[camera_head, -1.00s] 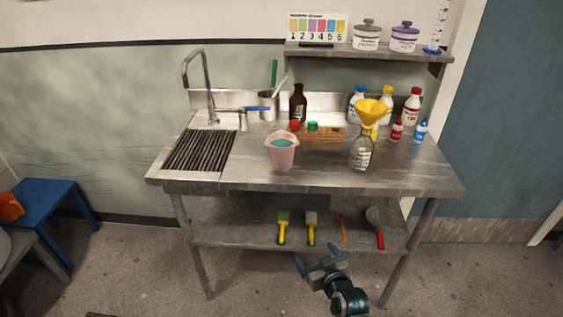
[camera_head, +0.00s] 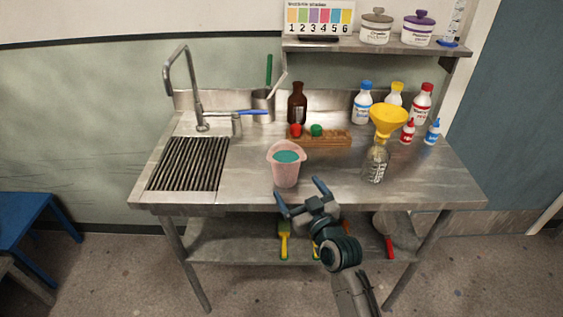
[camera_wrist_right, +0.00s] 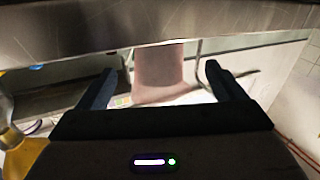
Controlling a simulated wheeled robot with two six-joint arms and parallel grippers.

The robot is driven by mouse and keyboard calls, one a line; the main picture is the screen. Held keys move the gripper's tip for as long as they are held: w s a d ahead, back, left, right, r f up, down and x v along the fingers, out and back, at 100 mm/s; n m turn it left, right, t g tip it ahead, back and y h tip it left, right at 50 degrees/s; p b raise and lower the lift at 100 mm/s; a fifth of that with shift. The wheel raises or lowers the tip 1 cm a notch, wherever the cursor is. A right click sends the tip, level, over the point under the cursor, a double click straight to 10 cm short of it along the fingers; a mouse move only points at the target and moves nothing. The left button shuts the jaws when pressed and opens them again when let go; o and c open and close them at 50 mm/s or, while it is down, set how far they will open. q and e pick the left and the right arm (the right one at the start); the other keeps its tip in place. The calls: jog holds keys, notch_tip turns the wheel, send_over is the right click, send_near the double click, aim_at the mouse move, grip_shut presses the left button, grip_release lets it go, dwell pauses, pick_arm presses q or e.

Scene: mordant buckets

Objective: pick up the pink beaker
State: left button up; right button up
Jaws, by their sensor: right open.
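The pink beaker (camera_head: 285,174) stands upright on the steel worktop near its front edge, with teal liquid inside. My right gripper (camera_head: 300,190) is open and empty, just in front of and slightly right of the beaker, by the worktop's front edge. In the right wrist view the pink beaker (camera_wrist_right: 158,72) shows beyond and between the two open fingers (camera_wrist_right: 158,85), apart from them. My left gripper is not in view.
A glass bottle (camera_head: 375,168) with a yellow funnel (camera_head: 388,120) stands right of the beaker. A wooden rack (camera_head: 325,138) with red and green caps sits behind it. The ribbed drainer (camera_head: 188,163) is at left. Several bottles stand at the back right.

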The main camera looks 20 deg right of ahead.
aim_at(292, 177)
jog(key=w, duration=0.3)
jog(key=shift+a+r+p, duration=0.15)
jog(key=shift+r+p, duration=0.1)
jog(key=shift+p, duration=0.05)
jog(key=shift+w, duration=0.25)
jog(key=w+p, duration=0.2)
jog(key=w, duration=0.2)
jog(key=shift+w+a, duration=0.15)
jog(key=shift+a, duration=0.05)
jog(key=shift+w, duration=0.35)
jog(key=shift+a+f, duration=0.1)
jog(key=shift+c, duration=0.4)
jog(key=c, duration=1.1)
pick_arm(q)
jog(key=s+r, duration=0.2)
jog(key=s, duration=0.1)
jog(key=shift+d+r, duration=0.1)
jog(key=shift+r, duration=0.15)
pick_arm(e)
jog(key=shift+c, duration=0.5)
jog(key=shift+r, duration=0.25)
